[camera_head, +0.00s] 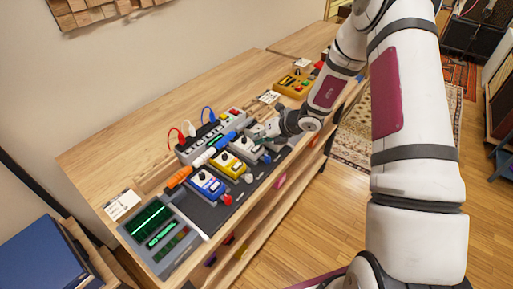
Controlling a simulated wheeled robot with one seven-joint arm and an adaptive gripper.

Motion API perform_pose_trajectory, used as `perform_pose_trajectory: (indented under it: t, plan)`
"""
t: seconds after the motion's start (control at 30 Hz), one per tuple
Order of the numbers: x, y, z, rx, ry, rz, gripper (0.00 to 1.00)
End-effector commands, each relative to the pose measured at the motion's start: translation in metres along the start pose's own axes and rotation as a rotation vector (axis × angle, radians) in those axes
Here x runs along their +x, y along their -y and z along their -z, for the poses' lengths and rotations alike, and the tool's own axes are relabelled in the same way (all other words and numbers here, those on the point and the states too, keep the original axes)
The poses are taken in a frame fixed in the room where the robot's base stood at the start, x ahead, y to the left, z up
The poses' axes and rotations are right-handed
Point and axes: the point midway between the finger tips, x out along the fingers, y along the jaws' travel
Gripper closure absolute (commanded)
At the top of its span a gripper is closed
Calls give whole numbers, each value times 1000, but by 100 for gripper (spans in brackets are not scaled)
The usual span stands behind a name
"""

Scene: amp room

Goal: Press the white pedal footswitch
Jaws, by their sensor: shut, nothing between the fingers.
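The white pedal (244,149) stands in the row of pedals on the dark pedalboard (225,212), just behind the yellow pedal (232,166). It has a dark knob area on top; its footswitch is too small to make out clearly. My gripper (263,136) is shut and empty. It reaches in from the right, close beside the far end of the white pedal and low over the board. I cannot tell whether it touches the pedal. My gripper and wrist hide part of the board there.
A blue pedal (207,185) stands nearer. Behind the row are a grey power unit (212,136) with red, white and blue cables, and screwdriver-like tools with orange (179,177) and blue handles.

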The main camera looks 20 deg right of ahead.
Motion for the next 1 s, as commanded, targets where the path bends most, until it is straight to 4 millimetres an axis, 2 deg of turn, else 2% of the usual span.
perform_pose_trajectory:
  t: [1.0]
  plan:
    - [7,5,5,0,-1,0,100]
